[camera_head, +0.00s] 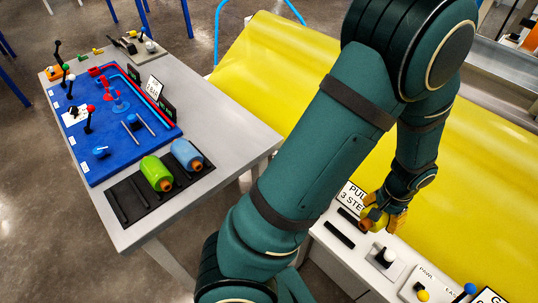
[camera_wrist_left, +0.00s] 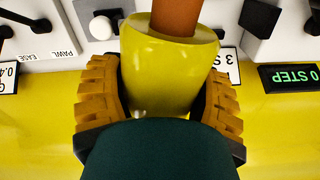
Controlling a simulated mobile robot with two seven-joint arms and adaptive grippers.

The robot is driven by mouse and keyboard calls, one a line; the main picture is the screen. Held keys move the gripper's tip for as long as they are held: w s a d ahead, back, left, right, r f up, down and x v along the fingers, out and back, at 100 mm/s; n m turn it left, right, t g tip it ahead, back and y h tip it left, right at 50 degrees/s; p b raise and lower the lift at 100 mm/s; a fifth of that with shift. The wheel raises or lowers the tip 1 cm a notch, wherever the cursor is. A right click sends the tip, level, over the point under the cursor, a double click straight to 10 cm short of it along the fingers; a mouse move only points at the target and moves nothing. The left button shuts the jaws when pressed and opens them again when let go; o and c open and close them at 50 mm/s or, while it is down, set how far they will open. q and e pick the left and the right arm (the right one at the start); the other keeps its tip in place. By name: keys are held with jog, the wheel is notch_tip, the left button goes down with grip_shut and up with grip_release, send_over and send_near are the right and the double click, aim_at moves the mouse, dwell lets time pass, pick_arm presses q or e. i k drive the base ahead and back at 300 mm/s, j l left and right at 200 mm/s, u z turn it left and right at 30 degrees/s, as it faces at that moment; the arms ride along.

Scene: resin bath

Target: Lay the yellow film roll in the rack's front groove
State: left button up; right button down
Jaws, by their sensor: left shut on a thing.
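The yellow film roll (camera_wrist_left: 170,75) with its orange-brown core (camera_wrist_left: 176,17) fills the middle of the left wrist view. My left gripper (camera_wrist_left: 160,110) is shut on it, with ribbed orange pads on both sides. In the head view, my left gripper (camera_head: 384,212) holds the roll (camera_head: 376,220) over the white panel at right; the pads partly hide it. The black rack (camera_head: 121,201) lies on the grey table at left, bearing a green roll (camera_head: 157,173) and a blue roll (camera_head: 187,155). Its left part is bare, with a dark raised bar. My right gripper is not in view.
The white panel (camera_head: 335,262) carries black bars, a white knob, levers and labels. A wide yellow sheet (camera_head: 470,200) spreads behind it. A blue board (camera_head: 100,140) with levers and red parts covers much of the grey table (camera_head: 215,100). My arm hides the area between table and panel.

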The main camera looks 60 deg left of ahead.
aim_at(130, 200)
jog(key=k+j+u, duration=0.15)
jog(key=k, duration=0.3)
jog(key=k+j+u, duration=0.15)
jog(key=k+j, duration=0.2)
jog(key=k+j+u, duration=0.15)
jog(key=k+j, duration=0.2)
jog(key=k, duration=0.2)
